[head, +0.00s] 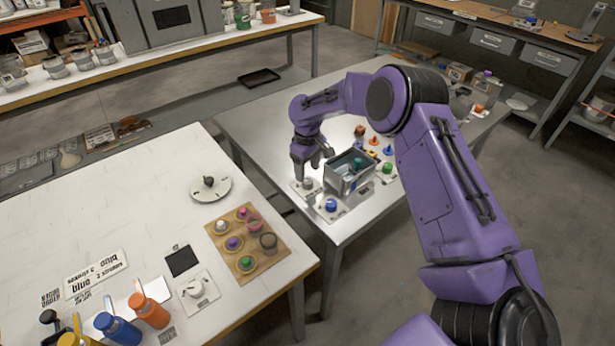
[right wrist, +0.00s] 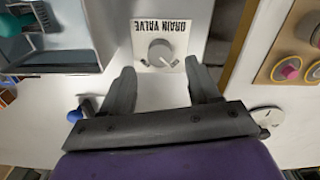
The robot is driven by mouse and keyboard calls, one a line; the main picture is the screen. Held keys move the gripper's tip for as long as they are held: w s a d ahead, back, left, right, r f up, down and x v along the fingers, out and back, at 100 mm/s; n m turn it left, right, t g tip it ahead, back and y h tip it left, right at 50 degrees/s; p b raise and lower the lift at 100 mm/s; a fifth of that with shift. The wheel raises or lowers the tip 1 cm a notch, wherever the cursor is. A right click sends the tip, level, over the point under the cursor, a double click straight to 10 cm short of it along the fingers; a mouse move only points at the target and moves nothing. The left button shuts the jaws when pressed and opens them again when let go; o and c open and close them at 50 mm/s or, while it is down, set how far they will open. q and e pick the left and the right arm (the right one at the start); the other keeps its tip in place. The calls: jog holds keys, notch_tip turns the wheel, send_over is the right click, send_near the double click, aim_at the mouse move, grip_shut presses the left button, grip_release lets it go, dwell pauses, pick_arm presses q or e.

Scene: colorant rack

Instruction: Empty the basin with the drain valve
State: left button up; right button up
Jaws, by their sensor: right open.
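The drain valve is a grey round knob (right wrist: 161,51) on a white plate labelled "DRAIN VALVE" (right wrist: 159,25) in the right wrist view. In the head view the knob (head: 308,184) sits on the metal table, left of the basin. The basin (head: 338,183) is a grey open box with a teal item inside; its corner also shows in the right wrist view (right wrist: 88,62). My right gripper (head: 313,164) is open above the valve. In the right wrist view its two fingers (right wrist: 164,78) are spread with the knob beyond and between their tips, apart from them. My left gripper is out of view.
A blue knob (head: 331,204) on a plate stands in front of the basin. Several coloured knobs and cones stand behind and right of it. A white table (head: 120,210) at left holds a wooden board (head: 222,226) with coloured pieces, bottles and a round dial (head: 211,194).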

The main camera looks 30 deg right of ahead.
aim_at(307, 181)
notch_tip(307, 181, down, 4)
jog(key=shift+f+p, duration=0.25)
jog(key=shift+p, duration=0.05)
jog(key=c, duration=1)
jog(key=shift+c, duration=0.2)
jog(key=shift+r, duration=0.1)
jog(key=m+p, duration=0.1)
jog(key=m, duration=0.2)
jog(key=m+p, duration=0.1)
jog(key=m, duration=0.3)
jog(key=shift+m, duration=0.3)
jog(key=m+p, duration=0.1)
jog(key=m, duration=0.3)
jog(key=shift+m, duration=0.3)
jog(key=m, duration=0.4)
jog(key=shift+m, duration=0.7)
